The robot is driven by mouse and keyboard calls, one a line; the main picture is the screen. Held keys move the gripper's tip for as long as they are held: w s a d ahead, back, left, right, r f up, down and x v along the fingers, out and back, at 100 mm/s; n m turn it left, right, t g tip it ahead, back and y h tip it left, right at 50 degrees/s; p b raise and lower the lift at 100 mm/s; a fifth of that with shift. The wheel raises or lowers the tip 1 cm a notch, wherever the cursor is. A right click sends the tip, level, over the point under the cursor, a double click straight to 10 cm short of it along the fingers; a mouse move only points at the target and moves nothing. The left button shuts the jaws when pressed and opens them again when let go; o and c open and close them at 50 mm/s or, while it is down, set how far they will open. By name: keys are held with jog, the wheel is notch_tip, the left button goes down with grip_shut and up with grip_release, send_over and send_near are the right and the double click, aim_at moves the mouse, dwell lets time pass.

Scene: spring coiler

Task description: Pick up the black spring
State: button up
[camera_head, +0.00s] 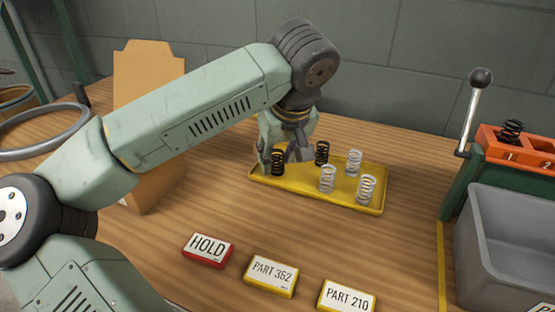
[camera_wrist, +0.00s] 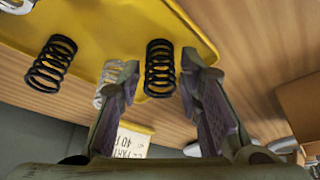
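A black spring (camera_head: 278,162) stands upright at the left end of the yellow tray (camera_head: 310,191). My gripper (camera_head: 284,157) is down around it, one finger on each side. In the wrist view the spring (camera_wrist: 160,69) shows between the two open fingers (camera_wrist: 161,75), with a small gap visible on each side. A second black spring (camera_head: 322,153) stands on the tray just right of my gripper; it seems to be the one at the left of the wrist view (camera_wrist: 52,63).
Silver springs (camera_head: 327,179) stand on the tray's right part. Label blocks, HOLD (camera_head: 207,250), PART 352 (camera_head: 271,275) and PART 210 (camera_head: 346,297), lie in front. At right are a grey bin (camera_head: 500,240), a lever (camera_head: 474,110) and an orange rack (camera_head: 520,150) holding a black spring.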

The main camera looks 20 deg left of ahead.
jog(key=shift+c, duration=0.3)
grip_shut()
dwell(0.3)
